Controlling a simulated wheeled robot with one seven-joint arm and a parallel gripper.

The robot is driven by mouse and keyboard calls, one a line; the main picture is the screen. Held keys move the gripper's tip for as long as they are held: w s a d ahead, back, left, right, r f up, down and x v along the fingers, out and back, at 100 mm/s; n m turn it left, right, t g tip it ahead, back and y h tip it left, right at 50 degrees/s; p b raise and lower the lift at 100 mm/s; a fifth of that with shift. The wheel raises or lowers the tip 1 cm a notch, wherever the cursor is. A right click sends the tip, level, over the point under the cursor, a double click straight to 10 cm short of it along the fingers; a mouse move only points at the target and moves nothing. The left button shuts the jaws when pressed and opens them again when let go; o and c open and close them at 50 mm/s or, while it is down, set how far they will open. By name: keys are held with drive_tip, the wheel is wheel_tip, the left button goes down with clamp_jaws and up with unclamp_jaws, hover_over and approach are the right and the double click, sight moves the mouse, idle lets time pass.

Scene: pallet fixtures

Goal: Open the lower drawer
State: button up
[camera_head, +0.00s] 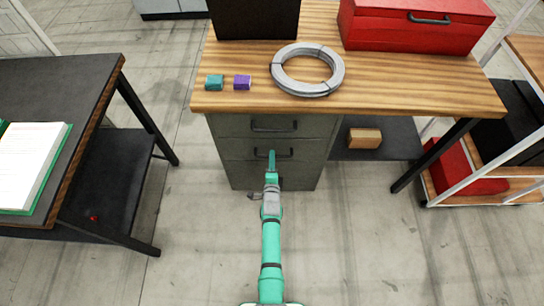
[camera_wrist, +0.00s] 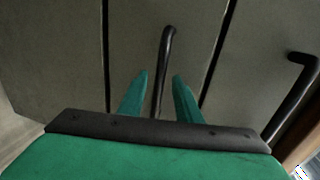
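The grey drawer cabinet (camera_head: 230,150) stands under the left part of the wooden workbench. Its upper drawer has a dark bar handle (camera_head: 274,127); this handle also shows at the right of the wrist view (camera_wrist: 296,95). The lower drawer's dark handle (camera_head: 287,153) sits below it and also shows in the middle of the wrist view (camera_wrist: 166,60). Both drawers look shut. My green gripper (camera_head: 272,155) is in front of the lower handle. In the wrist view its two fingers (camera_wrist: 160,95) are apart, with the lower handle between them. I cannot tell whether they touch it.
The workbench top (camera_head: 400,95) holds a wire coil (camera_head: 308,70), a red toolbox (camera_head: 415,28) and two small blocks. A wooden block (camera_head: 365,138) lies on the shelf right of the cabinet. A dark table (camera_head: 60,85) stands left. The floor before the cabinet is clear.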

drive_tip(key=shift+x, duration=1.05)
clamp_jaws()
drive_tip(key=shift+s+a+f, duration=0.1)
